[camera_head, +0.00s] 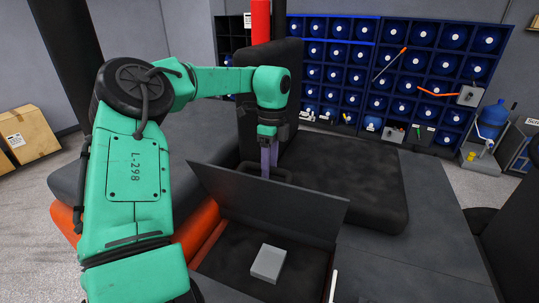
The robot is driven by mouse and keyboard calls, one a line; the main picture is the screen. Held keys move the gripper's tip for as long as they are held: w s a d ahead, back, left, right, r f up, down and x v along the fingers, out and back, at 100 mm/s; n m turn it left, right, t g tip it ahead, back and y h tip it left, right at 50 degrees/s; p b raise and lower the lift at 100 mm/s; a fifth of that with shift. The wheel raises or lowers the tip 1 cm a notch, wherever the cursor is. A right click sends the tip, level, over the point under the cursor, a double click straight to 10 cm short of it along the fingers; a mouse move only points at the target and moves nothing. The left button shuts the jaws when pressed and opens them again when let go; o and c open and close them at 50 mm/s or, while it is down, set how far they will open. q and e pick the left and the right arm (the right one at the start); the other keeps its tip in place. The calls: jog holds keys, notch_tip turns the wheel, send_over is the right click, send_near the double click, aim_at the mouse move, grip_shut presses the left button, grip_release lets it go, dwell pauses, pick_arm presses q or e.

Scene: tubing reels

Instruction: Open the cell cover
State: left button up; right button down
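The cell cover (270,205) is a dark flat panel, standing tilted up at the far side of an open compartment (225,262) in the dark deck. A dark handle (283,174) shows just above and behind the cover's top edge. My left gripper (268,172) points down with its purple fingers at this handle. The cover's edge and the handle hide the fingertips, so I cannot tell whether they are closed on it. A light grey box (268,262) lies inside the compartment. My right gripper is not in view.
A dark padded block (345,180) lies right of the cover, with a tall dark upright (285,75) behind. A blue rack of reels (415,70) stands at the back. Cardboard boxes (28,132) sit far left. The grey deck (400,265) at the front right is clear.

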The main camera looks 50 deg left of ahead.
pick_arm(q)
jog(key=shift+s+d+r, duration=0.25)
jog(key=shift+r, duration=0.15)
notch_tip(320, 180, up, 14)
jog(key=w, duration=0.1)
jog(key=shift+a+r, duration=0.15)
jog(key=shift+a, duration=0.15)
dwell(0.3)
